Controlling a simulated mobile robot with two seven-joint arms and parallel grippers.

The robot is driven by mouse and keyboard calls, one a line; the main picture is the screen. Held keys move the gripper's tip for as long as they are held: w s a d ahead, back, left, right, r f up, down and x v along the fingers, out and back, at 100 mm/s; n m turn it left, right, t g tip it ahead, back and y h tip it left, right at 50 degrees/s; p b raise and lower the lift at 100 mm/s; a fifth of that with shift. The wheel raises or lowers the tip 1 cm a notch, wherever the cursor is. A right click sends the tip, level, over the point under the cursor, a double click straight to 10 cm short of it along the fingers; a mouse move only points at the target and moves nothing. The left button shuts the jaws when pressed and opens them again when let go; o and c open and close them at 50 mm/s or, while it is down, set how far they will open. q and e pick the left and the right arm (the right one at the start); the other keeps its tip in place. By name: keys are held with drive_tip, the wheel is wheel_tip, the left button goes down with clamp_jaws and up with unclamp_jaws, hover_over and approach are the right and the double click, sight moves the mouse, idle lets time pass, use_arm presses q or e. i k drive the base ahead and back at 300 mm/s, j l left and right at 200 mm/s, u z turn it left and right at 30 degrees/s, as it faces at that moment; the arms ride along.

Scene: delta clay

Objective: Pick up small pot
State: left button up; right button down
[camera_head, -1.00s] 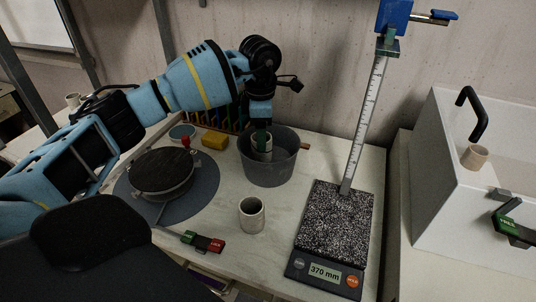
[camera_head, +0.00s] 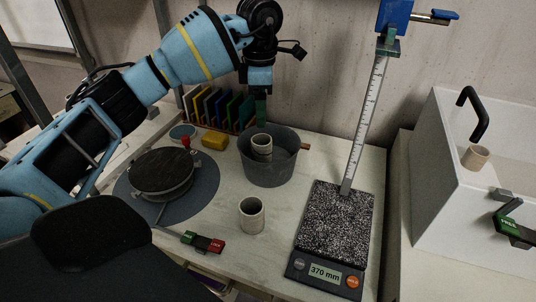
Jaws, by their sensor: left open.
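A small beige pot (camera_head: 251,216) stands upright on the white table, in front of a grey bucket. A similar small pot (camera_head: 261,146) is inside the grey bucket (camera_head: 270,172), its rim showing near the bucket's top. Another small pot (camera_head: 475,157) is at the right, by the white box. My left gripper (camera_head: 261,112) is above the back of the bucket, pointing down. It is open and apart from the pot in the bucket. Its fingers show as a dark green shape. My right gripper is not in view.
A dark turntable (camera_head: 163,174) on a grey disc is at the left, with a yellow sponge (camera_head: 215,140) behind it. A coloured rack (camera_head: 221,108) stands at the back. A height gauge with a speckled plate (camera_head: 336,222) fills the right. Bare table surrounds the front pot.

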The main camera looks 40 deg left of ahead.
sight(251, 209)
drive_tip(key=k, duration=1)
